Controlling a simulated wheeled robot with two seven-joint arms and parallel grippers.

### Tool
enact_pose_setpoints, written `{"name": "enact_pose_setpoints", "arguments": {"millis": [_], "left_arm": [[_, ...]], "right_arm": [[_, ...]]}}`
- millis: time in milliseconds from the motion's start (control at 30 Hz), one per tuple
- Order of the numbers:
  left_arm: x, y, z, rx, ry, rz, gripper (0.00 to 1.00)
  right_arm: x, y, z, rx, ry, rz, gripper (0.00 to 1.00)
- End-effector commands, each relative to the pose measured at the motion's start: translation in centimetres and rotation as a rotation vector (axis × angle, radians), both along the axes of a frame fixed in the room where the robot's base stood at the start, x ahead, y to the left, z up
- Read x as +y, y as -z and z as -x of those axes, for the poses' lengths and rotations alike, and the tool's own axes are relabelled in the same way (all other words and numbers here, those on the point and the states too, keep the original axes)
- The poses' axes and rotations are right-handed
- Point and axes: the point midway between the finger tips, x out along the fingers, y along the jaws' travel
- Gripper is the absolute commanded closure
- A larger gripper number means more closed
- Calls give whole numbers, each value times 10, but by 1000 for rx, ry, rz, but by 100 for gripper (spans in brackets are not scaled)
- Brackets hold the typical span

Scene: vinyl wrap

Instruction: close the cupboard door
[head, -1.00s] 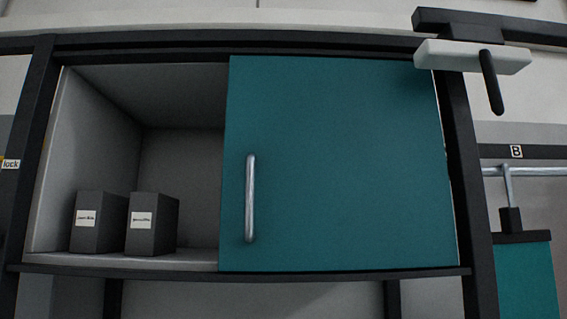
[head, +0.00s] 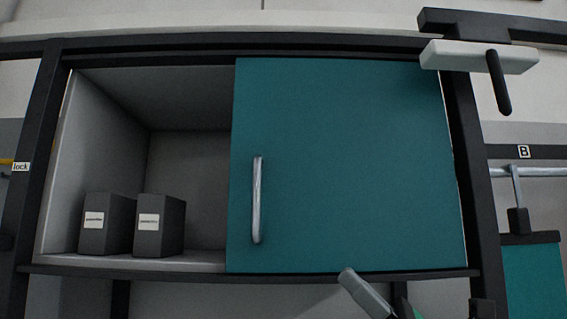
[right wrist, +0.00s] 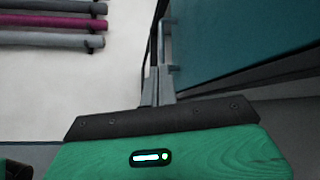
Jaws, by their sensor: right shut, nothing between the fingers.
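The cupboard's teal sliding door (head: 350,165) covers the right part of the cupboard, and the left part stands open. A vertical silver handle (head: 257,200) is near the door's left edge. My right gripper (head: 348,272) shows at the bottom edge of the head view, below and to the right of the handle, at the door's lower edge. In the right wrist view its fingers (right wrist: 156,75) are together and empty, close to the teal door (right wrist: 235,40). Whether they touch it I cannot tell. My left gripper is not in view.
Two dark labelled boxes (head: 108,225) (head: 160,225) stand inside the open left part of the cupboard. A white block with a dark peg (head: 480,57) is at upper right. Several rolls (right wrist: 52,24), one magenta, show in the right wrist view.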

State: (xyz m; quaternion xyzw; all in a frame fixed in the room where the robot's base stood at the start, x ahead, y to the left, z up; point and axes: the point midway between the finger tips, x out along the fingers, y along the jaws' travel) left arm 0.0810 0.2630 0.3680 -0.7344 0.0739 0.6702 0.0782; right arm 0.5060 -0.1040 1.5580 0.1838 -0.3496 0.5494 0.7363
Motion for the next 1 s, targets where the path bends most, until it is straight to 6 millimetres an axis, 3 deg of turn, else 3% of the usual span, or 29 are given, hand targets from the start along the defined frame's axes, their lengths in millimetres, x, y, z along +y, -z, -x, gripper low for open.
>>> {"name": "enact_pose_setpoints", "arguments": {"millis": [200,367,700,867,1000], "left_arm": [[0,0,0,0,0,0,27],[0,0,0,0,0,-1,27],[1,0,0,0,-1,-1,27],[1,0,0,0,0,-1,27],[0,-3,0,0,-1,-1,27]], "right_arm": [[24,-43,22,-322,209,325,100],[29,-70,28,-529,401,558,100],[-4,-134,31,-803,835,971,100],[-19,-151,33,-836,939,1057,100],[-19,-156,30,-841,962,1078,100]]}}
